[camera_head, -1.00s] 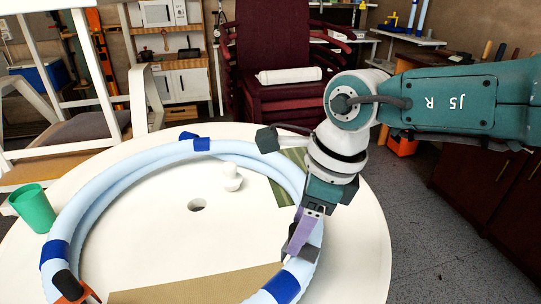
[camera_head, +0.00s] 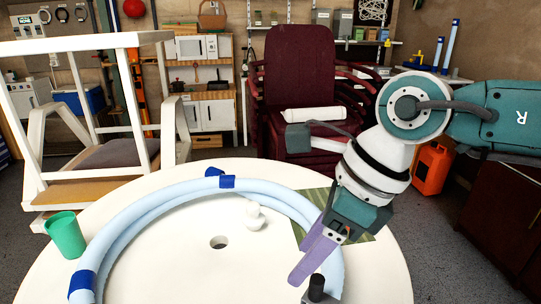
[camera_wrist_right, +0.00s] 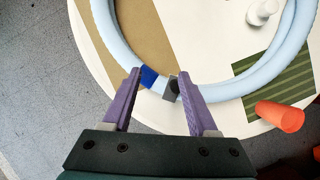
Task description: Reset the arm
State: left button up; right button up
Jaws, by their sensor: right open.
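My right arm comes in from the right in the head view, with its right gripper (camera_head: 312,275) over the right front part of the round white table (camera_head: 180,262). In the right wrist view the purple fingers of the right gripper (camera_wrist_right: 160,80) are apart. A light blue hoop (camera_head: 150,212) with dark blue bands lies on the table. A dark grey piece on the hoop (camera_wrist_right: 171,88) shows between the fingertips, and I cannot tell whether they touch it. My left gripper is not in view.
A green cup (camera_head: 66,235) stands at the table's left edge. A white chess-like piece (camera_head: 254,217) stands inside the hoop, near the table's central hole. A striped green mat (camera_head: 312,203) lies at the right. White chairs and a maroon chair (camera_head: 305,80) stand behind.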

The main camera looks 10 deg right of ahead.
jog(key=s+a+r+m+y+p, duration=0.25)
jog(key=a+r+y, duration=0.4)
jog(key=a, duration=0.55)
jog(key=a+r+m+t+y+p, duration=0.1)
jog(key=a+r+m+t+y, duration=0.2)
jog(key=r, duration=0.4)
jog(key=a+r+m+t+y, duration=0.2)
jog(key=r+m+t, duration=0.1)
jog(key=r+m, duration=0.25)
jog(key=w+d+r+m+t+h+p, duration=0.25)
jog(key=d+m+t+h, duration=0.3)
jog(key=d+m, duration=0.4)
jog(key=w+d+r+m+t+h+p, duration=0.1)
jog(key=w+d+r+m+t+h, duration=0.15)
jog(key=d+m+t+h, duration=0.65)
jog(key=s+d+f+m+g+h+p, duration=0.2)
jog(key=s+d+f+m+g, duration=0.5)
jog(key=m+g, duration=0.4)
jog(key=s+d+f+m+g+y+p, duration=0.1)
jog(key=s+f+m+g, duration=0.25)
jog(key=s, duration=0.55)
jog(key=s+f+m+g+p, duration=0.1)
jog(key=s+f+m+g, duration=0.25)
jog(key=s, duration=0.65)
notch_tip(320, 180, up, 38)
jog(key=w+p, duration=0.1)
jog(key=p, duration=3.6)
jog(key=shift+d+n, duration=0.2)
jog(key=shift+n, duration=0.15)
